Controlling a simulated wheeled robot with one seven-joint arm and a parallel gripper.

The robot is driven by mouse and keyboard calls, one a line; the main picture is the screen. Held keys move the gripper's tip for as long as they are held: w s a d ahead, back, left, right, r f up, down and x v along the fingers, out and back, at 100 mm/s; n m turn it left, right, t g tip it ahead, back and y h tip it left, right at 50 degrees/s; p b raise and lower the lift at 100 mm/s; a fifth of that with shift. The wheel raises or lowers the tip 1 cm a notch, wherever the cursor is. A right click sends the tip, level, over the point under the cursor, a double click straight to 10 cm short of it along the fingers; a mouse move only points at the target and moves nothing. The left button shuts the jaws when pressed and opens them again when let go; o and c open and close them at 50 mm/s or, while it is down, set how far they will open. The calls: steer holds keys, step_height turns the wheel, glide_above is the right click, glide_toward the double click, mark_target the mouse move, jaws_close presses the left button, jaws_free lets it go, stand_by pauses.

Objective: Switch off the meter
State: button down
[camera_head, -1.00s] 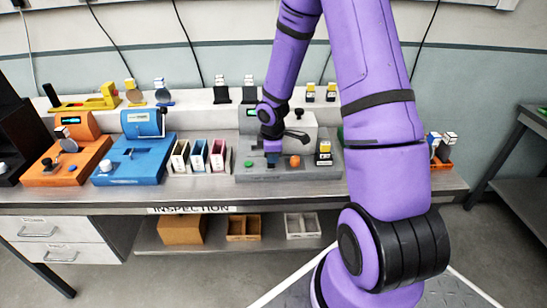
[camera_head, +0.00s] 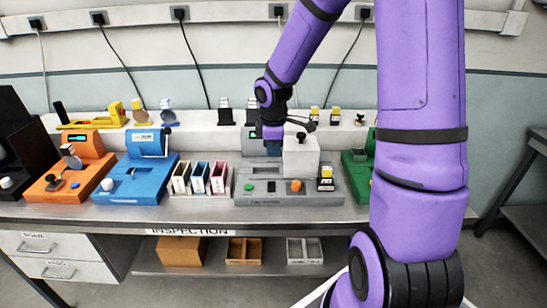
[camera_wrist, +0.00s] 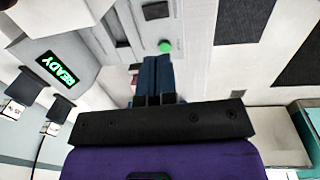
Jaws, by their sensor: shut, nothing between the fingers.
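The grey meter (camera_head: 290,200) stands on the bench, with a green button (camera_head: 249,188), a small dark switch or slot (camera_head: 271,187) and an orange knob (camera_head: 296,186) on its base. Its display (camera_wrist: 56,69) is lit and reads READY in the wrist view. My gripper (camera_head: 272,148) is above the meter's base, beside its white block (camera_head: 300,158). Its blue fingers are together and empty in the wrist view (camera_wrist: 157,62). The green button (camera_wrist: 165,46) shows just beyond the fingertips there; they appear apart from it.
A blue device (camera_head: 135,180) and an orange device (camera_head: 70,180) stand to the left. Coloured bins (camera_head: 200,180) stand just left of the meter. A green device (camera_head: 357,175) is to the right, partly behind my arm. Small black-and-yellow modules (camera_head: 325,178) stand at the meter's right.

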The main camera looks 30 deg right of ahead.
mark_target(271, 184)
steer(key=shift+r, duration=0.25)
steer(key=shift+w, duration=0.15)
steer(key=shift+w, duration=0.7)
steer(key=shift+f, duration=0.15)
steer(key=f, duration=0.4)
steer(key=w+f, duration=0.1)
steer(key=f, duration=0.4)
steer(key=d+f, duration=0.1)
steer(key=f, duration=0.3)
steer(key=shift+w+f, duration=0.25)
steer(key=shift+f, duration=0.1)
steer(key=shift+f, duration=0.2)
steer(key=shift+s, duration=0.1)
